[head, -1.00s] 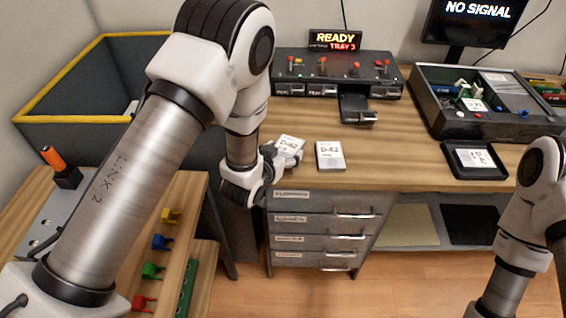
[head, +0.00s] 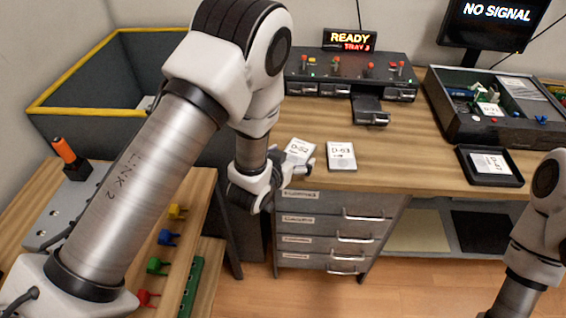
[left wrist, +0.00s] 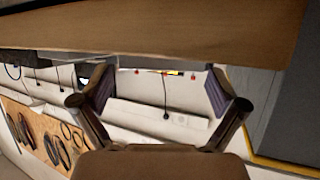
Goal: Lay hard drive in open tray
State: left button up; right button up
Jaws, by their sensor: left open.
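Two white-labelled hard drives lie on the wooden desk near its front edge. The left drive (head: 300,149) reads about D-52, and the other drive (head: 342,156) reads about D-53. The open tray (head: 371,111) sticks out from the front of the dark dock. My left gripper (head: 302,170) is open at the desk's front edge, just below the left drive in the head view. In the left wrist view, its two fingers (left wrist: 160,100) stand wide apart with no drive between them. My right gripper is out of the frame; only part of that arm shows.
The dock (head: 320,68) has several red levers and a sign (head: 350,40) reading READY TRAY 3. A black shallow tray (head: 489,166) and a parts case (head: 440,112) stand right. A drawer cabinet (head: 330,232) is below. The desk between drives and dock is clear.

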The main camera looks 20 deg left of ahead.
pick_arm(q)
jog(key=p+v, duration=0.1)
jog(key=v, duration=0.9)
jog(key=shift+s+r+p, duration=0.2)
jog(key=shift+s+p, duration=0.15)
jog(key=shift+p, duration=0.05)
jog(key=shift+f, duration=0.1)
